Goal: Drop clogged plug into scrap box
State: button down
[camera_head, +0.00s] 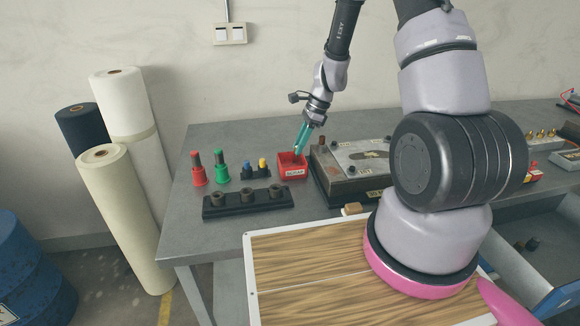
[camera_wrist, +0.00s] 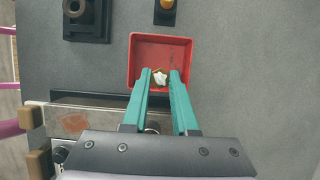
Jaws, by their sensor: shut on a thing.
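The red scrap box (camera_head: 292,172) stands on the grey bench, left of the metal mould block, with a label on its front. In the wrist view the box (camera_wrist: 190,41) is open at the top. My gripper (camera_head: 299,152) points down over the box, its teal fingers at the box opening. In the wrist view my gripper (camera_wrist: 161,75) is shut on a small whitish plug with a brassy edge (camera_wrist: 160,79), seen against the inside of the box. Most of the plug is hidden between the fingertips. I cannot tell its exact height above the box floor.
The mould block (camera_head: 345,165) stands close right of the box. A black rack (camera_head: 246,201) with several sockets lies in front. Red (camera_head: 198,176) and green (camera_head: 220,174) bottles stand left.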

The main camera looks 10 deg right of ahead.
jog(key=shift+f, duration=0.8)
jog(key=c, duration=0.6)
grip_release()
jog(key=v, duration=1)
jog(key=shift+d+r, duration=0.25)
jog(key=shift+r, duration=0.1)
